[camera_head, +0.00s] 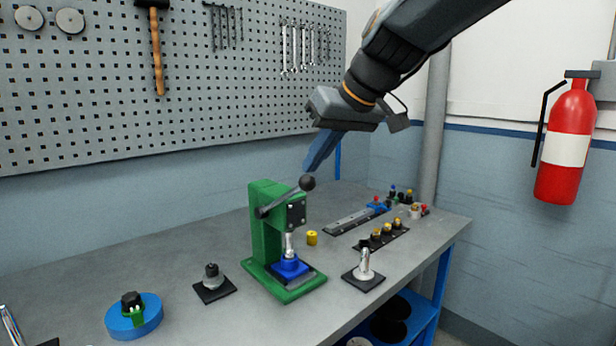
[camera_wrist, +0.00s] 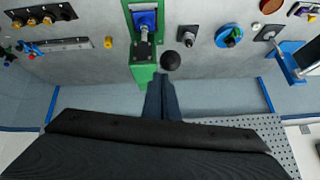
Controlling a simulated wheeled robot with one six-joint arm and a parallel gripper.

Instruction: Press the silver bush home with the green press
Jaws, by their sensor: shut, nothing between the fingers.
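The green press (camera_head: 266,225) stands on the bench, with its lever raised and a black ball knob (camera_head: 307,183) at the lever's end. A blue block (camera_head: 290,268) sits on the press base under the silver ram (camera_head: 289,245). I cannot tell a separate silver bush between the block and the ram. My gripper (camera_head: 308,168) is shut and empty, its blue fingers pointing down just above the knob. In the wrist view the fingertips (camera_wrist: 162,78) are close to the knob (camera_wrist: 170,60), beside the press (camera_wrist: 143,72); I cannot tell whether they touch.
A silver upright part (camera_head: 364,263) on a black plate stands right of the press. A grey part (camera_head: 211,277) on a plate and a blue round holder (camera_head: 133,318) are to the left. A yellow piece (camera_head: 312,238) and rails (camera_head: 357,220) lie behind. A pegboard (camera_head: 170,80) backs the bench.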

